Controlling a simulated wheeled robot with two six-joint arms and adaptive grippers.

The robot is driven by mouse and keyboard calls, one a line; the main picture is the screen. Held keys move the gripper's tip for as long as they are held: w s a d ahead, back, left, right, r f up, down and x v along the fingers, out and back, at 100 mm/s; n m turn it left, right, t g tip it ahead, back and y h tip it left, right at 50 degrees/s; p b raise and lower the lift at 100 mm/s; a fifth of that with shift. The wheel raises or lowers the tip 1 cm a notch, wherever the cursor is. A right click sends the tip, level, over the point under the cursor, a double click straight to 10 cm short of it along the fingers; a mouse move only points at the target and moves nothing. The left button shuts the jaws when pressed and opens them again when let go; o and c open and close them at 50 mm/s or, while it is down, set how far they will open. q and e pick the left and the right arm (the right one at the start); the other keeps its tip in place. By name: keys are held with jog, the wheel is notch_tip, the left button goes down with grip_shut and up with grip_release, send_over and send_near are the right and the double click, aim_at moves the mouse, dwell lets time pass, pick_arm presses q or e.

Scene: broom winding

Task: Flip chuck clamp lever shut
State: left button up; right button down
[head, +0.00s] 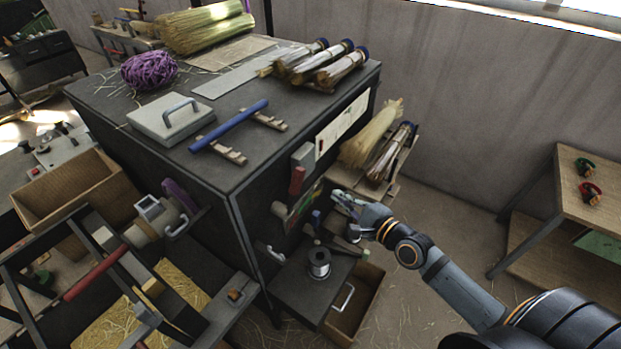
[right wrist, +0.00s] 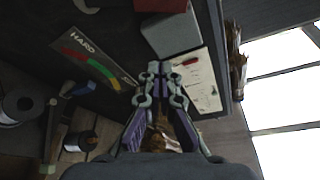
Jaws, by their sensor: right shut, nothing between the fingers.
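A grey chuck-like cylinder (head: 152,229) shows on the machine at the left in the head view, with a purple lever-like piece (head: 180,196) standing beside it. I cannot tell for sure which part is the clamp lever or how it is set. My right gripper (head: 338,196) is near the right side of the dark cabinet, well away from the chuck. In the right wrist view its fingers (right wrist: 159,70) are together and empty, in front of the cabinet side with a coloured gauge marked HARD (right wrist: 92,60). My left gripper is not in view.
The dark cabinet (head: 225,165) stands between my right gripper and the chuck. A wooden table (head: 575,165) is at the right; floor between is open.

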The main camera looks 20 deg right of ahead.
jog(key=b+x, duration=0.1)
jog(key=x, duration=0.9)
pick_arm(q)
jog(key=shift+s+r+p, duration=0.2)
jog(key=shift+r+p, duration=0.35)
jog(key=shift+p, duration=0.5)
pick_arm(e)
jog(key=s+a+r, duration=0.1)
jog(key=s+a, duration=0.1)
jog(key=shift+s+a+r, duration=0.15)
jog(key=shift+a+r, duration=0.25)
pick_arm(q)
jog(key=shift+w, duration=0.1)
pick_arm(e)
jog(key=shift+f, duration=0.1)
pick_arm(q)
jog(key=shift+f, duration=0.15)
